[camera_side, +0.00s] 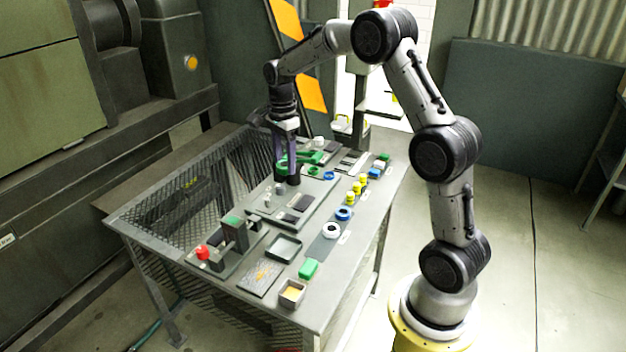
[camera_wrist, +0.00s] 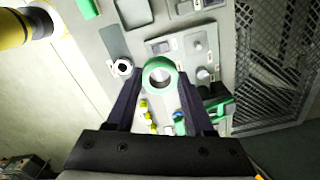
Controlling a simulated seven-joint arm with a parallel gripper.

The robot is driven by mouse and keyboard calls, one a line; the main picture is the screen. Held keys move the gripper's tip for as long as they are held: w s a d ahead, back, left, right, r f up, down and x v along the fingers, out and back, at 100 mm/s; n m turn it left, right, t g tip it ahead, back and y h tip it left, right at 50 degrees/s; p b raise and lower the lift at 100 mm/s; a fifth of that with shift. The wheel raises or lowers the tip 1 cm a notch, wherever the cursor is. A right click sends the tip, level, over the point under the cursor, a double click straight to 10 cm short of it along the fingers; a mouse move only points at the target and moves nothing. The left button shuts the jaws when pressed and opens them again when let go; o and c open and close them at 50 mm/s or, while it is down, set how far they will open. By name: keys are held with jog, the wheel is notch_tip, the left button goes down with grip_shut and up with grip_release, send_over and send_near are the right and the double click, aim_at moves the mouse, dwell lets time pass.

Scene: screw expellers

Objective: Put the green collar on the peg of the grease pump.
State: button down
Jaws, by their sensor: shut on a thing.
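My gripper (camera_wrist: 160,82) is shut on the green collar (camera_wrist: 160,61), a thick ring held between the fingertips with its hole facing the wrist camera. In the side view my gripper (camera_side: 287,180) points down over the back middle of the table, and the collar is hard to make out there. A grey panel (camera_side: 312,214) with short upright grey posts (camera_side: 279,188) stands just in front of the gripper. The posts also show right of the collar in the wrist view (camera_wrist: 205,74). I cannot tell which fixture is the grease pump.
A white ring (camera_side: 332,230), a blue ring (camera_side: 344,213) and several yellow pieces (camera_side: 357,188) line the table's right side. A green-levered fixture (camera_side: 312,157) stands close behind the gripper. A fixture with a red knob (camera_side: 203,252) and an empty tray (camera_side: 285,247) are nearer the front.

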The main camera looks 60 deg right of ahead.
jog(key=w+d+f, duration=0.2)
jog(key=w+f, duration=0.1)
jog(key=w, duration=0.4)
send_over(267, 199)
notch_tip(267, 199, down, 4)
jog(key=shift+a+f, duration=0.1)
jog(key=shift+f, duration=3)
jog(key=shift+f, duration=1.75)
jog(key=shift+c, duration=1)
grip_release()
jog(key=shift+o, duration=0.4)
jog(key=shift+o, duration=0.6)
